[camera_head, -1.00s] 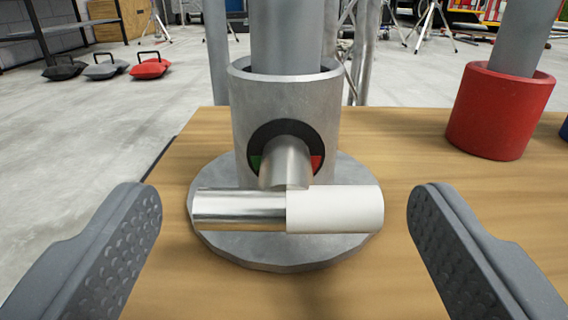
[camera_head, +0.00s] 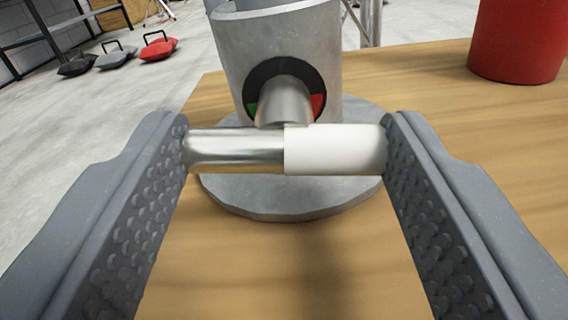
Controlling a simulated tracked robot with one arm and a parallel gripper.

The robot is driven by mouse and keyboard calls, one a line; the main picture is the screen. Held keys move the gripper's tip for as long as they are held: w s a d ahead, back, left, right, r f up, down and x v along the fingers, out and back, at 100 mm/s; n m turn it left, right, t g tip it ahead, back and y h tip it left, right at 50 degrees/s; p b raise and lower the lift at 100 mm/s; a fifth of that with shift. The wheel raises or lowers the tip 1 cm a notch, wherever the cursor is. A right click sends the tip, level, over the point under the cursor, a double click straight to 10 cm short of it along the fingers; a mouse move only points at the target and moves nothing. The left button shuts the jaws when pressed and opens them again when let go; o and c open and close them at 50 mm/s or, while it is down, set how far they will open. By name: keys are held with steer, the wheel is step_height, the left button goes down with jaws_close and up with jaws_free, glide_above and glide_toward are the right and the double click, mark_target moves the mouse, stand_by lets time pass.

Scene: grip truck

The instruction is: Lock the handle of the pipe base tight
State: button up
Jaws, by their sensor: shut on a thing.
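The pipe base (camera_head: 232,50) is a grey metal cup on a round flange (camera_head: 270,197) standing on a wooden table. Its handle (camera_head: 335,150) is a horizontal bar, shiny metal on the left half and white on the right half. A short stem joins the bar to the cup. Around the stem is a dark dial (camera_head: 310,72) with a green mark at its lower left and a red mark at its lower right. My gripper (camera_head: 286,150) is shut on the handle, one finger pad against each end of the bar.
A red cup (camera_head: 515,40) stands on the table (camera_head: 440,120) at the upper right. Red, grey and black weights (camera_head: 158,48) lie on the floor at the upper left, near a dark shelf. The table in front of the flange is clear.

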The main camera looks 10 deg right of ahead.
steer(key=shift+d+m, duration=0.1)
steer(key=shift+m, duration=1.3)
steer(key=o, duration=1)
steer(key=shift+s, duration=0.15)
steer(key=p+v, duration=0.2)
steer(key=v, duration=1.1)
steer(key=shift+s+f+p, duration=0.1)
steer(key=shift+s+p, duration=0.15)
steer(key=shift+p, duration=0.1)
